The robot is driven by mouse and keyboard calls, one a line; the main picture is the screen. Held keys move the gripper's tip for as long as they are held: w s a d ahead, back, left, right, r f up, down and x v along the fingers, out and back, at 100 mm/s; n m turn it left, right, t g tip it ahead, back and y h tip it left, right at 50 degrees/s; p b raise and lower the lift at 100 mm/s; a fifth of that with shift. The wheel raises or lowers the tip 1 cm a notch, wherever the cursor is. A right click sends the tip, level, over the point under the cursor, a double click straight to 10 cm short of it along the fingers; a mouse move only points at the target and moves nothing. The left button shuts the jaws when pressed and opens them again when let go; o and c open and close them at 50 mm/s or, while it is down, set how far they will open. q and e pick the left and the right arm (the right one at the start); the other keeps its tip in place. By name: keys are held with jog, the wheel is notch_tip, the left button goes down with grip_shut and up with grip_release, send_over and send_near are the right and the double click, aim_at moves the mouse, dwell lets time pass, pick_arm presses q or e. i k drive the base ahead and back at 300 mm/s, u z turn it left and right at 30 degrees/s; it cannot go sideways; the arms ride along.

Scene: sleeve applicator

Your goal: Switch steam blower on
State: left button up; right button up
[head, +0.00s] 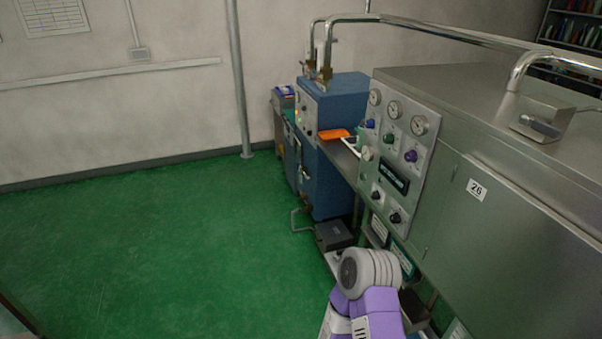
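No part in view is clearly marked as the steam blower. A steel cabinet (475,215) labelled 26 stands at the right. Its front panel (415,148) carries round gauges, several coloured knobs and a dark display. Left of it is a blue machine (335,105) with small controls and a green light on its front. My arm (368,290), purple and grey, rises from the bottom edge in front of the cabinet's lower part. It looks like my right arm. No gripper fingers show, and my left arm is out of the picture.
Green floor (150,240) is clear at the left and middle. A dark pedal-like box (333,235) sits low by the blue machine. An orange object (333,134) lies between the machines. A steel pipe (450,32) runs above. A vertical pole (238,80) stands by the wall.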

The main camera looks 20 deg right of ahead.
aim_at(374, 194)
jog(key=z, duration=0.5)
jog(key=i, duration=1.45)
jog(key=z, duration=0.9)
